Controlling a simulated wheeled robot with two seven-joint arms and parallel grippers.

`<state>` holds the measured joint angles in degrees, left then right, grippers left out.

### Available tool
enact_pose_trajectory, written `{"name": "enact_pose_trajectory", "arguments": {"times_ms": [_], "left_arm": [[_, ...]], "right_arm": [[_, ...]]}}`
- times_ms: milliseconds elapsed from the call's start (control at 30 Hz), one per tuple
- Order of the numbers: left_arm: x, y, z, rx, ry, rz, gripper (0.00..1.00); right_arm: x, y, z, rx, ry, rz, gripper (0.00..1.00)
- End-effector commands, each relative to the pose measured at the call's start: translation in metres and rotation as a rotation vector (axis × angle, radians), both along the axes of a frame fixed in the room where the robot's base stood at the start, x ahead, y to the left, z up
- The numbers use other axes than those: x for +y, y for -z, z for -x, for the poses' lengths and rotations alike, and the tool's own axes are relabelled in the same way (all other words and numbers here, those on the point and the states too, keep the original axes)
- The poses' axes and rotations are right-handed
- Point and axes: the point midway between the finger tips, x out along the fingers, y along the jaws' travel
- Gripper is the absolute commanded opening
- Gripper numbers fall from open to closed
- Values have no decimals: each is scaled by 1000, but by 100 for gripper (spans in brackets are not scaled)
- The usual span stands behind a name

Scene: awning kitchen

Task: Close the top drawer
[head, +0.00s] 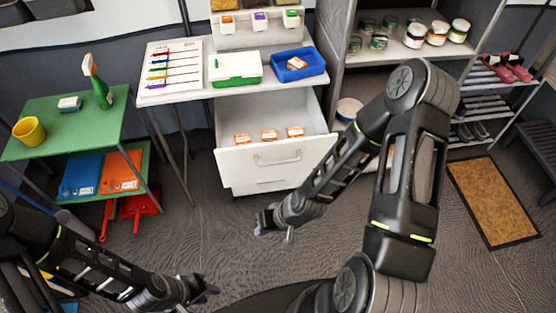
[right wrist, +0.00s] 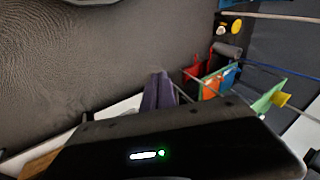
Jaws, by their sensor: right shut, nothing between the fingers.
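The white top drawer (head: 232,165) is pulled out below the white worktop in the head view. Its front carries a bar handle (head: 279,160), and several small orange-and-white boxes (head: 269,135) lie inside. My right gripper (head: 262,223) is below and in front of the drawer front, apart from it. Its purple fingers (right wrist: 158,92) are together and empty in the right wrist view.
A green side table (head: 70,120) stands left with a spray bottle (head: 98,85) and yellow cup (head: 29,131). A shelf rack (head: 400,55) with jars is right of the drawer. A brown mat (head: 493,200) lies right. Floor before the drawer is clear apart from my arms.

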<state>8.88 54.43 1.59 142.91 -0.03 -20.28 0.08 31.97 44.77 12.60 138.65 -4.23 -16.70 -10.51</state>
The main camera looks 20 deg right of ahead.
Motion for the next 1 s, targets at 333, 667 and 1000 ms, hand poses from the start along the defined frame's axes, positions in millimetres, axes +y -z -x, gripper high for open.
{"name": "enact_pose_trajectory", "arguments": {"times_ms": [333, 667, 1000], "left_arm": [[1, -10, 1, 4, -2, -3, 32], [2, -12, 2, 8, -5, -6, 32], [2, -12, 2, 8, -5, -6, 32]], "right_arm": [[-111, -76, -92, -372, -294, 237, 0], [-175, -136, -127, -662, -1046, 668, 0], [-175, -138, -128, -690, -1165, 713, 0]]}}
